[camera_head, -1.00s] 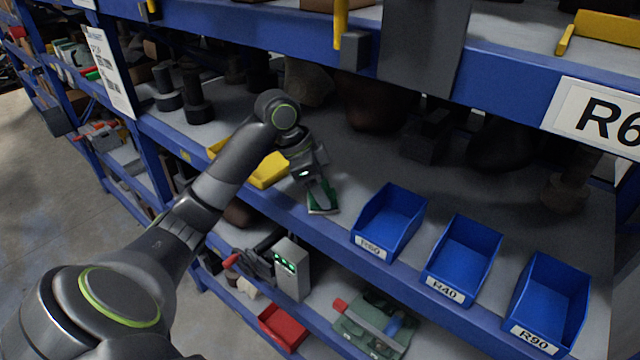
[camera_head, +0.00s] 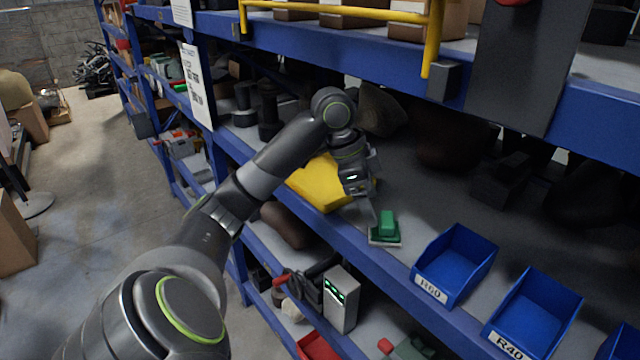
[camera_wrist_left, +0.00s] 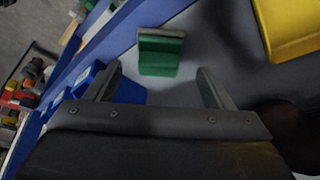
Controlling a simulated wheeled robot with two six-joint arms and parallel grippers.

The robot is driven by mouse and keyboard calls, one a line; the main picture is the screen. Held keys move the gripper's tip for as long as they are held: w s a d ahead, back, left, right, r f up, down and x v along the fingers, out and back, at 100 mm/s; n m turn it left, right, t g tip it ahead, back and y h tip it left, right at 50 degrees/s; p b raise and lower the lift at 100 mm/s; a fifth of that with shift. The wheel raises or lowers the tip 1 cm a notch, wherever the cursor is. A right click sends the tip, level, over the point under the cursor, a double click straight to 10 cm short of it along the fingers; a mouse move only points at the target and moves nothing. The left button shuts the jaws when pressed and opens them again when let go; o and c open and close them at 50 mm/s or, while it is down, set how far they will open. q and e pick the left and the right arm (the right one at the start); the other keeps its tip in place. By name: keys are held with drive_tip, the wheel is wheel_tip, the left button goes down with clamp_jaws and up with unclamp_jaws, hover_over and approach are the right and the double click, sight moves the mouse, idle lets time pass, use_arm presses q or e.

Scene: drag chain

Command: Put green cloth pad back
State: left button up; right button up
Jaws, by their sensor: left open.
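The green cloth pad (camera_head: 386,228) rests on the grey middle shelf, near its front edge, just left of the blue R60 bin. It has a raised green block on a flat base with a pale rim. In the left wrist view, the pad (camera_wrist_left: 160,54) lies beyond the fingertips, roughly centred between them and apart from both. My left gripper (camera_head: 372,212) is open and empty, just left of and above the pad; its spread fingers also show in the left wrist view (camera_wrist_left: 160,82). My right gripper is not in view.
Blue bins R60 (camera_head: 455,264) and R40 (camera_head: 533,312) stand right of the pad. The blue upper shelf beam (camera_head: 330,58) runs overhead. Bare shelf lies behind the pad.

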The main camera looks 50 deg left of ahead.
use_arm(q)
drive_tip(key=s+a+b, duration=0.4)
drive_tip(key=s+a, duration=0.2)
drive_tip(key=a, duration=0.2)
drive_tip(key=shift+s, duration=0.4)
idle(0.7)
